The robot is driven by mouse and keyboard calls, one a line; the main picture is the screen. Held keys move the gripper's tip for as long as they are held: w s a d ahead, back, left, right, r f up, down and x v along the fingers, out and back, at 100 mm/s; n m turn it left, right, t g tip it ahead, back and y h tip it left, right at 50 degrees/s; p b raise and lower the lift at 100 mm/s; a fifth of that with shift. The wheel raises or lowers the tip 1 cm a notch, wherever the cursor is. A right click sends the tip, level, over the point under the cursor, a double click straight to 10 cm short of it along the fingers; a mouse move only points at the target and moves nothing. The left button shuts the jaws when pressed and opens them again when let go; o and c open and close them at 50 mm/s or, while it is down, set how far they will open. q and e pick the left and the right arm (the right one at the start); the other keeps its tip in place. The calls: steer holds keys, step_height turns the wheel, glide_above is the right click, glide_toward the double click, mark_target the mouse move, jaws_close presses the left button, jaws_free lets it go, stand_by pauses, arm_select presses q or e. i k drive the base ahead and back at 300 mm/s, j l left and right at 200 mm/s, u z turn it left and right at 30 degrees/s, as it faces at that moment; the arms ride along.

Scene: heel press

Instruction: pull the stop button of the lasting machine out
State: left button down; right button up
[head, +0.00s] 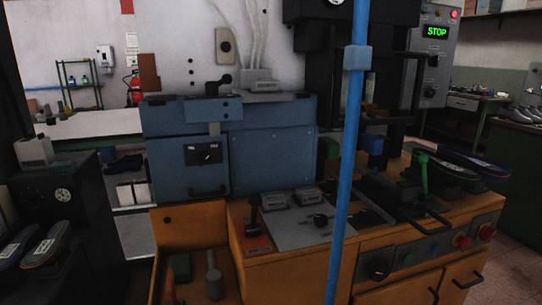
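The orange machine base (300,262) stands at the centre and right, with a black press-like upper part (350,25) above it. I cannot tell for sure that this is the lasting machine. Its front panel carries two red round buttons, one at the middle right (462,241) and one farther right (486,231). I cannot tell which is the stop button or whether either is pressed in. A grey control box (434,70) at the upper right shows a green STOP text (436,31) and a small red button or lamp (455,13). Neither of my grippers shows.
A blue vertical pole (345,170) crosses in front of the orange base. A blue machine (270,158) stands left of centre. A green-handled lever (423,172) and shoe soles (473,162) are on the right top. Floor (515,270) shows clear at the lower right.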

mark_target(464, 242)
steer(key=z, duration=1.4)
